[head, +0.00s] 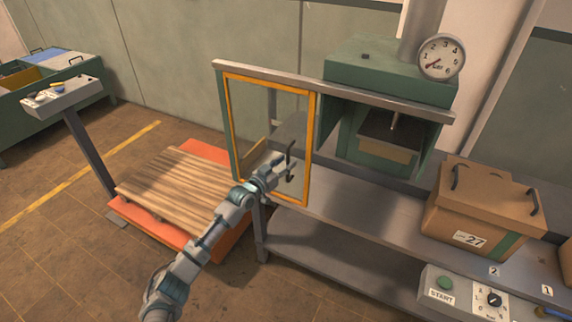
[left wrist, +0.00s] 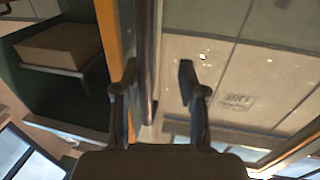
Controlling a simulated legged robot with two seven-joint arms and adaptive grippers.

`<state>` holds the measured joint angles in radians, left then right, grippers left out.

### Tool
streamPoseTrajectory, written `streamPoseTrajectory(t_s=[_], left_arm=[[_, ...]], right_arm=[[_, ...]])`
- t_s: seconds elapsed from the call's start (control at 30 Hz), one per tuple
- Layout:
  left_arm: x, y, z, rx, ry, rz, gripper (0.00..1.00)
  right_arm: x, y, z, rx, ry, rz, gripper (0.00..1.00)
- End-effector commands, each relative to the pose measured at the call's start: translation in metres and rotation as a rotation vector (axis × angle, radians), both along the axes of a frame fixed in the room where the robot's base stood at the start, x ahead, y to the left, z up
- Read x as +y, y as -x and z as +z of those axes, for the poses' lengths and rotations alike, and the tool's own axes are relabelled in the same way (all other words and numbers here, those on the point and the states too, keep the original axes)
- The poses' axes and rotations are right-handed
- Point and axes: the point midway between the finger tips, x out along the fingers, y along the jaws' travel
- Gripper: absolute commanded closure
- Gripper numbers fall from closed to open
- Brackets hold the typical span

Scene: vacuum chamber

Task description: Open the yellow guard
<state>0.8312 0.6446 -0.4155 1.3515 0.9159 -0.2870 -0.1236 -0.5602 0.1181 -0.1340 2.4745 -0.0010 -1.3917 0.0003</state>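The yellow guard (head: 309,150) is a clear pane in a yellow frame, hanging under a grey rail (head: 290,80). It stands left of the green vacuum chamber (head: 350,130), whose front mouth shows uncovered, with a brown box (head: 388,151) inside. A dark upright handle (head: 290,158) is on the guard's pane. My left gripper (head: 284,170) is at this handle. In the left wrist view, its fingers (left wrist: 158,72) are apart, with the handle bar (left wrist: 146,60) between them, nearer the left finger; a gap shows at the right finger. The guard's yellow edge (left wrist: 110,32) is at left. My right gripper is not in view.
A cardboard box marked 27 (head: 480,205) stands on the grey bench (head: 345,213), right of the guard. A control panel with a START button (head: 445,284) is at the front right. A wooden pallet (head: 180,190) lies on the floor at left, near my left arm.

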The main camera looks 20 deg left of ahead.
Motion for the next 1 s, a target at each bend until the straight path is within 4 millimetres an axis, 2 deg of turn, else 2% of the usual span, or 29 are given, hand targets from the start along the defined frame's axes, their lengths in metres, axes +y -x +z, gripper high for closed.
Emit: streamPoseTrajectory(t_s=[0.17,0.27,0.7,0.83,1.0], left_arm=[[-0.002,0.001,0.000,0.001,-0.001,0.000,0.61],[-0.001,0.009,-0.001,0.001,-0.003,0.000,0.61],[0.031,0.096,-0.006,0.004,0.003,0.000,0.61],[0.035,0.109,-0.005,0.002,0.006,0.000,0.61],[0.034,0.116,-0.004,0.001,0.004,0.000,0.61]], right_arm=[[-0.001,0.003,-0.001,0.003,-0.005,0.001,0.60],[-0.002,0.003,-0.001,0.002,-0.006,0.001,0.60],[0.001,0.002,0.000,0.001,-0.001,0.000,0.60],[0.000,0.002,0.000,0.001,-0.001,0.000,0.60],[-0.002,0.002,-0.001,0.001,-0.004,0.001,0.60]])
